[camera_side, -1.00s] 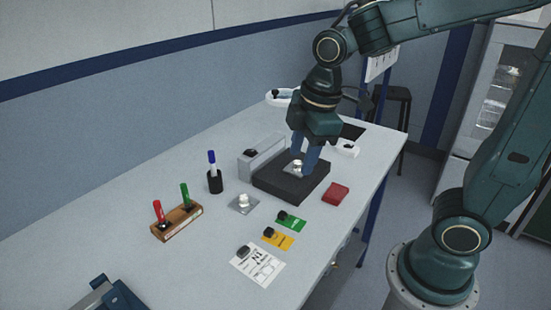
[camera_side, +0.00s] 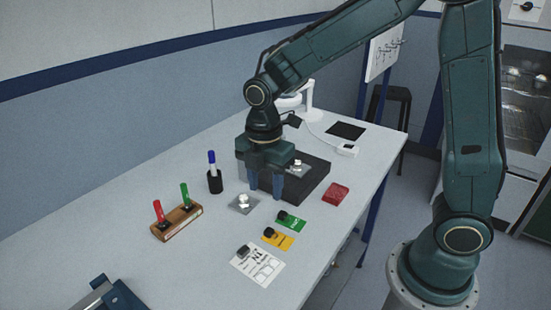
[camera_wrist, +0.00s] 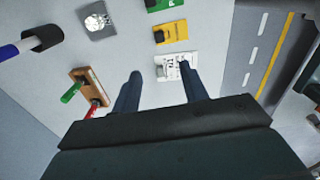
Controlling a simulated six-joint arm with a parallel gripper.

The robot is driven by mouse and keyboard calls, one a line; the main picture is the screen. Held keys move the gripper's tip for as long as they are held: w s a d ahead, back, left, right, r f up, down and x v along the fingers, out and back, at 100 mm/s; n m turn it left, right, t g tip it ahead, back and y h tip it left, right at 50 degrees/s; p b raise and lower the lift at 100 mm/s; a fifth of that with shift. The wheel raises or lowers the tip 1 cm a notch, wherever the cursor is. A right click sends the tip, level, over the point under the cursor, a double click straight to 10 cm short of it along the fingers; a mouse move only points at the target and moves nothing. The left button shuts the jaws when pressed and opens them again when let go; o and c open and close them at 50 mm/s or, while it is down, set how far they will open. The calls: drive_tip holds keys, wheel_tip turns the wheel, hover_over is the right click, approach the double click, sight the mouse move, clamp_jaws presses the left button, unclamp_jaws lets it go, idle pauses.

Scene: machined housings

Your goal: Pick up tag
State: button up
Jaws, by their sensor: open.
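Three tags with black knobs lie in a row on the table: a green tag (camera_side: 294,226), a yellow tag (camera_side: 283,243) and a white printed tag (camera_side: 262,268). The wrist view also shows the green tag (camera_wrist: 170,5), the yellow tag (camera_wrist: 175,31) and the white tag (camera_wrist: 170,72). My gripper (camera_side: 265,190) is open and empty, pointing down above the table near the dark block, behind the tags in the side view. In the wrist view, the white tag shows between and beyond my fingertips (camera_wrist: 161,73), partly hidden by the right finger.
A dark block (camera_side: 311,183) bears a metal housing (camera_side: 298,167). Another housing on a plate (camera_side: 243,203) lies left of my gripper. A pen cup (camera_side: 215,182), a wooden marker holder (camera_side: 177,222) and a red piece (camera_side: 336,192) stand around.

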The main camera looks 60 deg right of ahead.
hover_over(267, 232)
drive_tip(key=shift+f, duration=4.2)
drive_tip(key=shift+f, duration=2.6)
clamp_jaws()
